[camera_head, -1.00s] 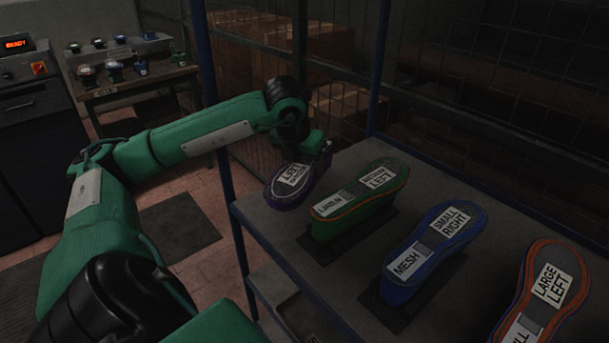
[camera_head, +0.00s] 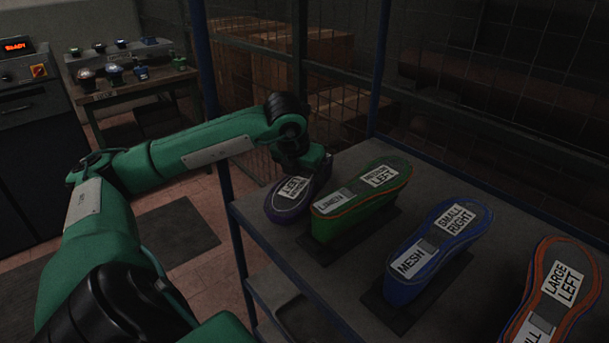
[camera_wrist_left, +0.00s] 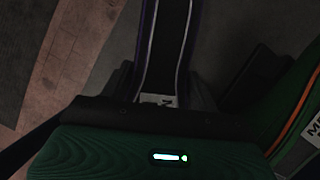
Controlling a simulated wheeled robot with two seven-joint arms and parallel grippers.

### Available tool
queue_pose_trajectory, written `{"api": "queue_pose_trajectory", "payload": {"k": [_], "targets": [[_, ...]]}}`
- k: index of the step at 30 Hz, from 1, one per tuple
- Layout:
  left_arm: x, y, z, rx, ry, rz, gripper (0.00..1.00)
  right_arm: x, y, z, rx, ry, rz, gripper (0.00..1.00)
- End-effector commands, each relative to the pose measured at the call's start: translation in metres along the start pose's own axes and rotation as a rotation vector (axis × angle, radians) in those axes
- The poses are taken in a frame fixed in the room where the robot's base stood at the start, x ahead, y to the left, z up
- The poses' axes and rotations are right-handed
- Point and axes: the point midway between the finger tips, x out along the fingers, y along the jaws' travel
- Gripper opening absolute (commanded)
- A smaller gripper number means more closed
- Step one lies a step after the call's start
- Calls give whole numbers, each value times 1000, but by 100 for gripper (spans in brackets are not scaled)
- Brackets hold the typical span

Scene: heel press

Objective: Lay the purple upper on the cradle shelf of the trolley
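The purple upper (camera_head: 284,211) is at the far left end of the trolley's cradle shelf (camera_head: 262,222), sole up with a white label. It is low over the shelf or on it; its underside and any cradle below are hidden. My left gripper (camera_head: 312,165) is at its far end, fingers mostly hidden in the head view. In the left wrist view, the gripper's fingers (camera_wrist_left: 160,88) stand close on both sides of the dark, purple-edged upper (camera_wrist_left: 166,45) and appear shut on it. My right gripper is not in view.
A green upper (camera_head: 345,222) stands close to the right of the purple one, then a blue one (camera_head: 405,286) and an orange-edged one (camera_head: 545,300). A blue post (camera_head: 208,70) rises at the shelf's left. Mesh fencing is behind. A lower shelf (camera_head: 275,290) shows.

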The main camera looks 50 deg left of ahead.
Motion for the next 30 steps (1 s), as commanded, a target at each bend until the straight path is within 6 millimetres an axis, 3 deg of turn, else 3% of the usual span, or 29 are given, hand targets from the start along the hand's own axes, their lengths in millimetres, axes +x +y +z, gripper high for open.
{"api": "queue_pose_trajectory", "payload": {"k": [1,3,15,19,30], "targets": [[0,0,0,0,0,0,71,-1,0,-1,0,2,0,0],[0,0,0,0,0,0,83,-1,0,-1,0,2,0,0],[-4,0,1,0,-2,0,83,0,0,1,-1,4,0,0],[-27,0,2,0,-6,0,83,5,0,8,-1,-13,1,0],[-103,0,2,-1,-4,-1,83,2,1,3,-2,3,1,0]]}}
